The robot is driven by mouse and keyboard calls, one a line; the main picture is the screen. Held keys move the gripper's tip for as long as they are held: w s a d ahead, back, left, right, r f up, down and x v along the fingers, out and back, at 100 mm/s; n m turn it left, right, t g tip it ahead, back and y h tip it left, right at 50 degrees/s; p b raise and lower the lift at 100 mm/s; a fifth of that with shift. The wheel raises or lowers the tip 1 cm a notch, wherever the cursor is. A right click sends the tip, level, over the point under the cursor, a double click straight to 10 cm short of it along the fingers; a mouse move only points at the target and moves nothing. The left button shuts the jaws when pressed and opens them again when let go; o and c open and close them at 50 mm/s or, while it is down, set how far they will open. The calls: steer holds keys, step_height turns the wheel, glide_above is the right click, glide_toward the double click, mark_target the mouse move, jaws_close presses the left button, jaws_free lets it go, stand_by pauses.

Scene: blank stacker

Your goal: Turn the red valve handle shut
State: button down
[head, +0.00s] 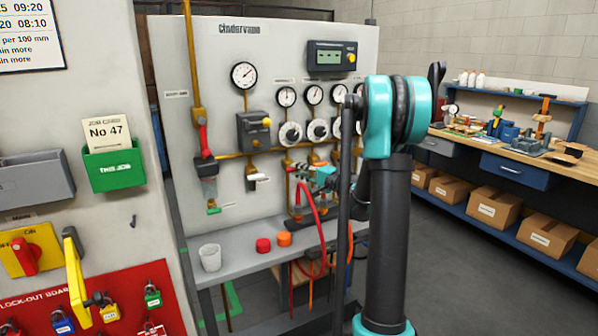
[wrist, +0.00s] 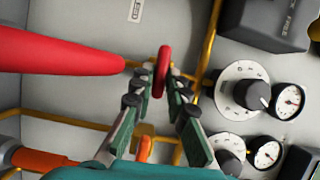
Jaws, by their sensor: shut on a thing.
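The red valve handle (wrist: 163,68) shows in the wrist view as a narrow red shape, seen nearly edge-on, in front of the brass pipe on the grey panel. My gripper's (wrist: 169,80) two dark-and-green fingers are on either side of it, shut on it. In the head view, my gripper (head: 312,177) is at the panel, below the row of dials. There the handle is too small and covered to make out clearly.
A thick red fitting (wrist: 60,55) lies close to my fingers in the wrist view. An orange fitting (wrist: 40,160) is at lower left. A red hose (head: 319,222) hangs below my gripper. The shelf holds a white cup (head: 210,258) and red and orange caps (head: 263,245).

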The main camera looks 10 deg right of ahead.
steer(key=shift+m, duration=0.3)
steer(key=c, duration=1.6)
jaws_free()
steer(key=shift+w, duration=0.1)
steer(key=shift+o, duration=0.2)
steer(key=v, duration=1.2)
steer(key=shift+f, duration=0.2)
